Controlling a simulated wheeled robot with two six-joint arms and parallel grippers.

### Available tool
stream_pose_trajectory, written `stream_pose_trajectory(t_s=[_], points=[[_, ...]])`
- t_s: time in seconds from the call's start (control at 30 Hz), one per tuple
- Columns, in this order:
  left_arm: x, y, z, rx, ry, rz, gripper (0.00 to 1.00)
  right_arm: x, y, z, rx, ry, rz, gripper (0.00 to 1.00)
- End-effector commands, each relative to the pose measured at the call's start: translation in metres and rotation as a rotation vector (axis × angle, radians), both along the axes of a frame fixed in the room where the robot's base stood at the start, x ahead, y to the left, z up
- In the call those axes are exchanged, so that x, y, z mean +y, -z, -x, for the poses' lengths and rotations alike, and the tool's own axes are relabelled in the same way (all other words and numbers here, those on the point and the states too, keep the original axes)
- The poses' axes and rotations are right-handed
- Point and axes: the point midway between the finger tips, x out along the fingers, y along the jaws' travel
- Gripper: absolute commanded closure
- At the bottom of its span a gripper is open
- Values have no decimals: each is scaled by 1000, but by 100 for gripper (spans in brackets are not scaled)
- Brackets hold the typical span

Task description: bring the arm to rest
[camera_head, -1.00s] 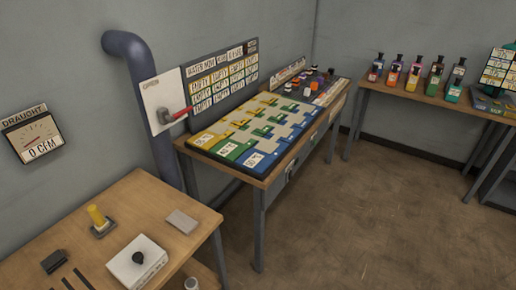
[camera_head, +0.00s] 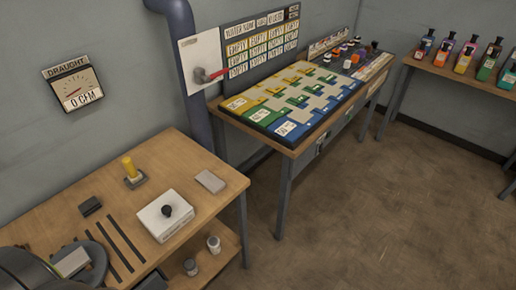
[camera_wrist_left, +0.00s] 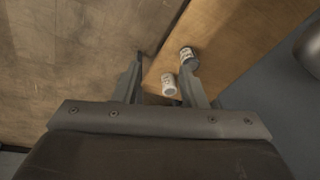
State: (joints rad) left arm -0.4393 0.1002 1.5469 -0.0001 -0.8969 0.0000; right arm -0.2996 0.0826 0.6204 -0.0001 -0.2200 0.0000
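My left gripper (camera_wrist_left: 163,76) shows in the left wrist view with its two grey fingers apart and nothing held between them. It points down over the floor and a wooden lower shelf (camera_wrist_left: 228,42). Two small white jars, one (camera_wrist_left: 169,86) beyond the gap and one (camera_wrist_left: 186,54) by the right finger, stand below it. In the head view the jars (camera_head: 190,266) (camera_head: 213,244) stand on the shelf under the near table. Neither gripper can be made out in the head view. The right gripper is not in view.
The near wooden table (camera_head: 212,160) holds a yellow-handled item (camera_head: 130,170), a white box with a black knob (camera_head: 165,215), a grey block (camera_head: 210,181) and dark strips. A card board (camera_head: 300,100) lies on the second table. Bottles (camera_head: 465,57) stand at right. The floor (camera_head: 390,210) is clear.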

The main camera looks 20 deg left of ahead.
Motion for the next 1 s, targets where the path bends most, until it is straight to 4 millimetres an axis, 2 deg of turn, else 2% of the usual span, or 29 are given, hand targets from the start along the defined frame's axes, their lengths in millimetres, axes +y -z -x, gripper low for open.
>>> stream_pose_trajectory(t_s=[0.03, 0.2, 0.4, 0.5, 0.7, 1.0], points=[[0, 20, 8, 15, -1, 4, 62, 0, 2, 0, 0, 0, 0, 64], [-2, 77, 40, 44, -1, 13, 62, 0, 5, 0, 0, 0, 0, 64], [-7, 130, 89, 79, 0, 24, 62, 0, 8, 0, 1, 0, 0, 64], [-10, 147, 112, 93, 0, 28, 62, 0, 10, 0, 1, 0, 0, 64], [-13, 165, 143, 109, 2, 32, 62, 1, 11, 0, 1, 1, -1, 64], [-14, 167, 150, 111, 2, 33, 62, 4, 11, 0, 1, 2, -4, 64]])
